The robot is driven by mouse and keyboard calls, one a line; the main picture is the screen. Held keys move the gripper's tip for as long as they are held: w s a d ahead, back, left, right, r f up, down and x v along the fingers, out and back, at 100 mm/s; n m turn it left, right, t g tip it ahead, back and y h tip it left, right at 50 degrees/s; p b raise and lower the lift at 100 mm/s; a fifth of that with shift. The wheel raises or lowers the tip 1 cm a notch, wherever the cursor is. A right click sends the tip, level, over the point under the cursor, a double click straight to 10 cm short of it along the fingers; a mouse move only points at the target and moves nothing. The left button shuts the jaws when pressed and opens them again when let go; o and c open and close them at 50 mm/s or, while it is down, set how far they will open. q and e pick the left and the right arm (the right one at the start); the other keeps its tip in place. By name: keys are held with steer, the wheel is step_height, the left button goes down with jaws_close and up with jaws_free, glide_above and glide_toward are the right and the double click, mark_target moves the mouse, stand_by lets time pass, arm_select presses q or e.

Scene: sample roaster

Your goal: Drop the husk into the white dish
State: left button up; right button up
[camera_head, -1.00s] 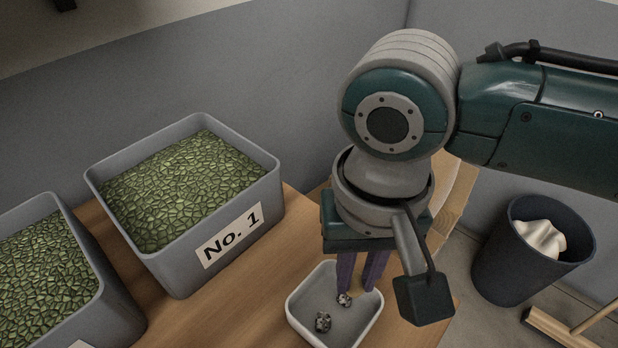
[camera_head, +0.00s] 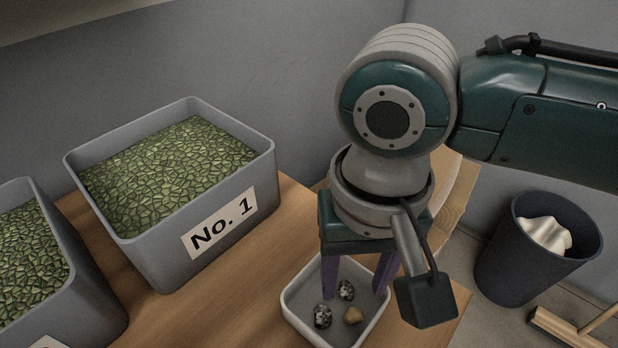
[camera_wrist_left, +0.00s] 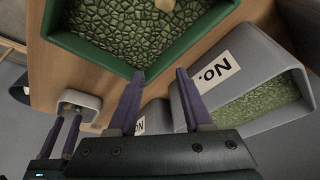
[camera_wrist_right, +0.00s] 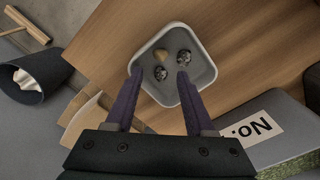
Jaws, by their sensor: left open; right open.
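The white dish (camera_head: 290,305) stands on the wooden table under my right gripper (camera_head: 358,293). In the dish lie a small tan piece (camera_head: 353,315), which looks like the husk, and two dark speckled lumps (camera_head: 322,316). In the right wrist view the fingers (camera_wrist_right: 160,95) are spread wide with nothing between them, and the tan piece (camera_wrist_right: 162,55) lies beside the lumps (camera_wrist_right: 184,57) inside the dish (camera_wrist_right: 206,72). My left gripper (camera_wrist_left: 158,75) shows only in its own wrist view, open and empty near a green-rimmed tray (camera_wrist_left: 95,52) of green beans.
A grey bin labelled No. 1 (camera_head: 165,262) holds green beans, with another bean bin (camera_head: 85,290) at the left. A dark waste bin (camera_head: 520,265) and a broom head (camera_head: 565,330) are on the floor at right. Bare table (camera_head: 240,290) lies between bin and dish.

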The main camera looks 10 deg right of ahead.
step_height(320, 180, up, 10)
steer(key=p, duration=0.2)
stand_by(0.4)
steer(key=s+a+n+t+y+p, duration=0.2)
steer(key=s+a+n+y+p, duration=0.15)
steer(key=s, duration=0.25)
steer(key=s+d+r+t+h+p, duration=0.1)
steer(key=s+d+h, duration=0.15)
steer(key=d, duration=0.35)
steer(key=s+d+r+t+h+p, duration=0.1)
steer(key=s+d, duration=0.3)
steer(key=d, duration=0.3)
step_height(320, 180, up, 38)
steer(key=p, duration=3.7)
steer(key=shift+w+f+p, duration=0.15)
steer(key=shift+p, duration=0.25)
steer(key=shift+a, duration=0.1)
